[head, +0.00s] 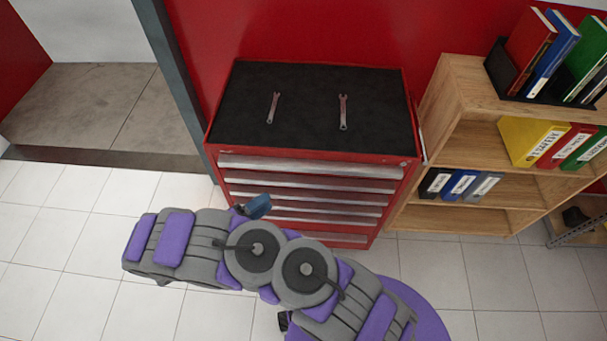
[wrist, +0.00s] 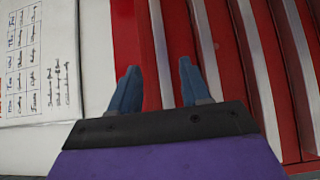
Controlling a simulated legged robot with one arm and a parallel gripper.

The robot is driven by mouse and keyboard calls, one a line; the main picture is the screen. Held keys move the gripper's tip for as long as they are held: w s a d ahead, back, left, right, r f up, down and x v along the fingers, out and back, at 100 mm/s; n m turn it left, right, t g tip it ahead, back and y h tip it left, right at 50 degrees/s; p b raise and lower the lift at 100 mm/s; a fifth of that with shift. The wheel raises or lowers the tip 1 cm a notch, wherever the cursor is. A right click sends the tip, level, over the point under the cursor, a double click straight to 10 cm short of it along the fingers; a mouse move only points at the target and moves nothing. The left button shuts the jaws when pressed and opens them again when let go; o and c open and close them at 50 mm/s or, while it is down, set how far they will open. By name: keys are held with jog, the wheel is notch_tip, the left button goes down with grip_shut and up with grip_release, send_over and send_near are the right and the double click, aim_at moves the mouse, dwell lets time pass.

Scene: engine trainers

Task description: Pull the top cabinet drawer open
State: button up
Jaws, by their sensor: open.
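The red cabinet (head: 213,130) stands against the red wall, with a black top and several drawers with silver handle strips. The top drawer's handle (head: 310,166) runs across its front, and the drawer looks shut. My gripper (head: 258,206) is in front of the cabinet's left part, lower in the picture than that handle. In the wrist view my gripper (wrist: 158,85) is open and empty, its blue fingers apart. The leftmost silver strip (wrist: 160,50) shows between the fingers, running up the turned picture. I cannot tell whether the fingers touch it.
Two wrenches (head: 343,112) (head: 273,107) lie on the cabinet top. A wooden shelf (head: 450,100) with binders and books stands close on the right. The tiled floor (head: 80,240) at left is clear. A white board with writing (wrist: 40,60) shows in the wrist view.

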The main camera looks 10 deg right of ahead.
aim_at(310, 172)
jog(key=b+x, duration=0.2)
jog(key=x, duration=1.5)
jog(key=shift+a, duration=0.4)
jog(key=shift+d, duration=0.4)
jog(key=c, duration=0.5)
jog(key=shift+s+f, duration=0.1)
grip_shut()
